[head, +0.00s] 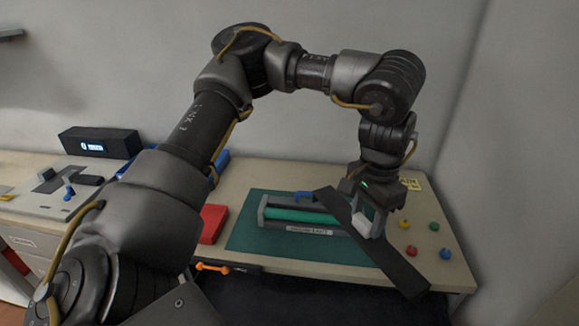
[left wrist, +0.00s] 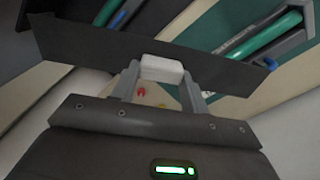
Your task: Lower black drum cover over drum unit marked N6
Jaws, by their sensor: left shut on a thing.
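The drum unit (head: 296,215), a grey frame with a green roller and a blue part, lies on the green mat (head: 250,238). Its front label is too small to read. My left gripper (head: 366,216) is shut on the black drum cover (head: 398,265), a long flat dark strip, by its pale grip block. The cover slants across the drum unit's right end, not lined up with it, and appears raised above it. In the left wrist view, the cover (left wrist: 90,45) spans the picture, with the pale block (left wrist: 162,69) between the fingers and a green roller (left wrist: 268,40) beyond. My right gripper is out of view.
Several coloured knobs (head: 434,226) stand on the bench right of the mat, near the wall. A red box (head: 213,223) sits at the mat's left edge. A black box with a lit display (head: 98,142) stands at the back left. The mat's front left is bare.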

